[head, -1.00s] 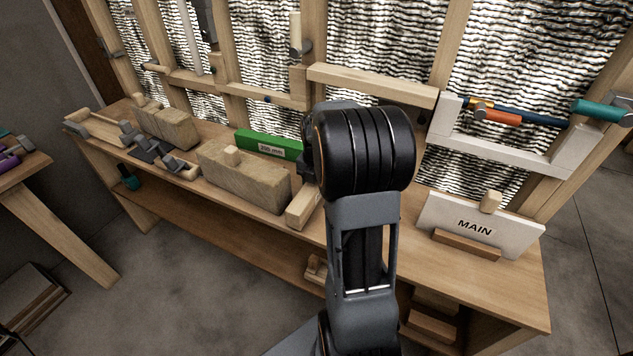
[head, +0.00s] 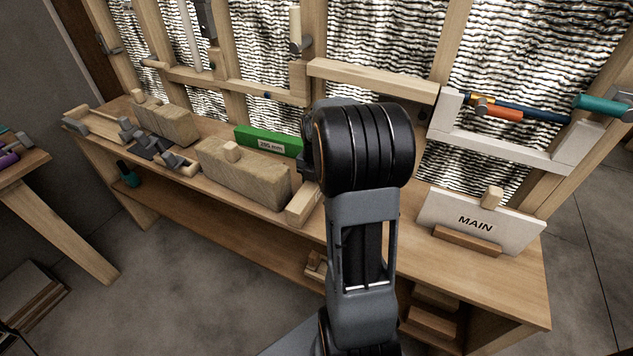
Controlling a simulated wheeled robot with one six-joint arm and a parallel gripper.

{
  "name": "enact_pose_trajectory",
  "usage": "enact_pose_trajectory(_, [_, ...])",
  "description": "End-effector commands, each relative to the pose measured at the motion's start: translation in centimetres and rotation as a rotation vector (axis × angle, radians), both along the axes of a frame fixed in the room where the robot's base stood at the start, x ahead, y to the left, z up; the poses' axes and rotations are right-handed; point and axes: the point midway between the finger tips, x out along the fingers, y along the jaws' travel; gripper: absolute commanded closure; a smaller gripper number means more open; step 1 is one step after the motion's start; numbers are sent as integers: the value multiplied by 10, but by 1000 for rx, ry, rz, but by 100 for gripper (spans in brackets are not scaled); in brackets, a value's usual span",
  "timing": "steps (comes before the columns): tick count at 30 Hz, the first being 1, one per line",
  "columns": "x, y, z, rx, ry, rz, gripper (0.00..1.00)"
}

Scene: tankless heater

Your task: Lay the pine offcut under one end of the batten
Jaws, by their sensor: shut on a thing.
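A pale squared piece of wood (head: 303,205) lies on the bench, partly behind my arm. Its near end shows, but its far part is hidden, so I cannot tell whether it is the batten or the pine offcut. My arm's black wrist joint stands over the bench just right of it. My gripper and its fingertips are hidden behind that joint, so I cannot see what they hold or touch.
A large wooden block (head: 243,178) and a green box (head: 269,141) stand left of the pale piece. A MAIN board (head: 478,222) stands on the bench (head: 430,266) at right. Tools and blocks crowd the left end.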

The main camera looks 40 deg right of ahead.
Motion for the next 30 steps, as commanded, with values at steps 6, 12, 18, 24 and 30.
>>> enact_pose_trajectory(6, [0,0,-3,0,-1,0,54])
enact_pose_trajectory(12, [0,0,-3,-1,0,0,35])
enact_pose_trajectory(18, [0,0,-3,0,0,0,26])
enact_pose_trajectory(24, [0,0,-3,1,0,0,26])
enact_pose_trajectory(30, [0,0,5,-1,-2,0,26])
